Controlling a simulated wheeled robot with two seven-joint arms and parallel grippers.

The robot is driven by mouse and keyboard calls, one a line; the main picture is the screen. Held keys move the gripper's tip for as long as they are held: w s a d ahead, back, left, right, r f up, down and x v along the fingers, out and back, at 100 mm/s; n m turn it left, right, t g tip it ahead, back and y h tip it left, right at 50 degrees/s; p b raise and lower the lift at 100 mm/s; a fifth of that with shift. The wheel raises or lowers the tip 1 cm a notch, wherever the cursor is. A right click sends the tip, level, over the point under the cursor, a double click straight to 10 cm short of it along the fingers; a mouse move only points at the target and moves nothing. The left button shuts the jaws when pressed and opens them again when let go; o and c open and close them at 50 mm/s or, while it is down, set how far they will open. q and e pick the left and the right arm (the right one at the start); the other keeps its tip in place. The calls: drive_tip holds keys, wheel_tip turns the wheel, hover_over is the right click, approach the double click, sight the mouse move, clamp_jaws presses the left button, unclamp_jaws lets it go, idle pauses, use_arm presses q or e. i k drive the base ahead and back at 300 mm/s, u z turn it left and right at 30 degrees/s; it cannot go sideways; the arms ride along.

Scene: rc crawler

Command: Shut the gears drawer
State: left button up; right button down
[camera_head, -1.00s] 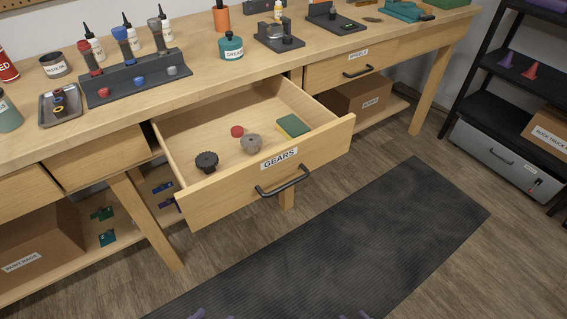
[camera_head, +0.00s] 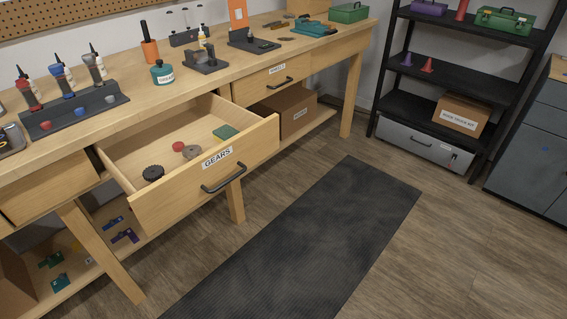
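The gears drawer (camera_head: 249,152) is pulled well out of the wooden workbench, left of the picture's middle. Its front has a GEARS label and a dark bar handle (camera_head: 224,180). Inside lie a black gear (camera_head: 153,173), a grey gear (camera_head: 191,152), a small red part (camera_head: 178,146) and a green block (camera_head: 225,132). Nothing touches the drawer front. Neither of my grippers shows in this view.
The wheels drawer (camera_head: 291,75) to the right is shut. A dark mat (camera_head: 310,235) lies on the floor before the bench. A black shelf (camera_head: 408,102) with a grey bin (camera_head: 420,144) and a grey cabinet (camera_head: 530,150) stand at right. The floor is clear.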

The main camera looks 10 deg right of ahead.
sight(126, 154)
drive_tip(key=u, duration=0.25)
drive_tip(key=i, duration=1)
drive_tip(key=z, duration=0.3)
